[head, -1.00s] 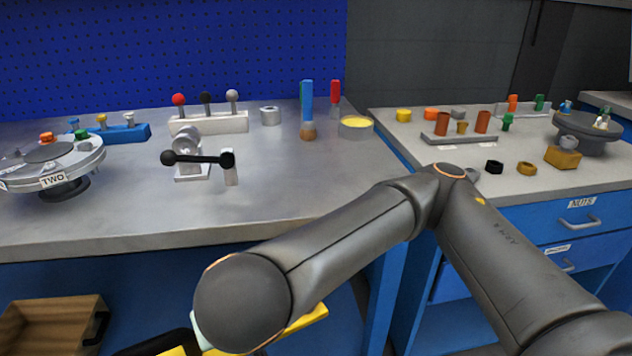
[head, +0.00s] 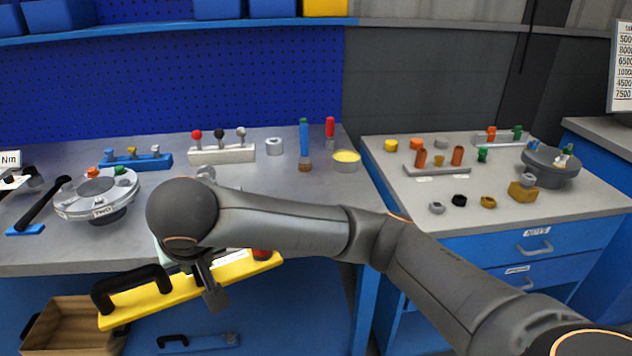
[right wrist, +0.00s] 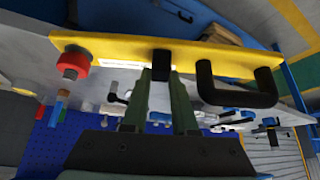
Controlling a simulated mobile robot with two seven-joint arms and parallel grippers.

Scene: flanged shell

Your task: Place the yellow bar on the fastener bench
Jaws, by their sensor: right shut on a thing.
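The yellow bar (head: 236,270) has a black handle at its left end and a red round part near its right end. It is in the air before the front edge of the left bench, slightly tilted. My right gripper (head: 207,281) is shut on it near the middle; my own arm partly hides the grip. In the right wrist view the fingers (right wrist: 163,78) meet the yellow bar (right wrist: 118,50) between the black handle and the red part. The right-hand bench (head: 590,195), with a drawer labelled NUTS, holds nuts and is likely the fastener bench. My left gripper is out of view.
The left bench (head: 300,215) carries a round turntable (head: 97,195), a lever block (head: 222,155) and a yellow-topped dish (head: 345,161). Nuts (head: 488,202), an orange-post rack (head: 437,169) and a grey turntable (head: 550,170) stand on the right-hand bench.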

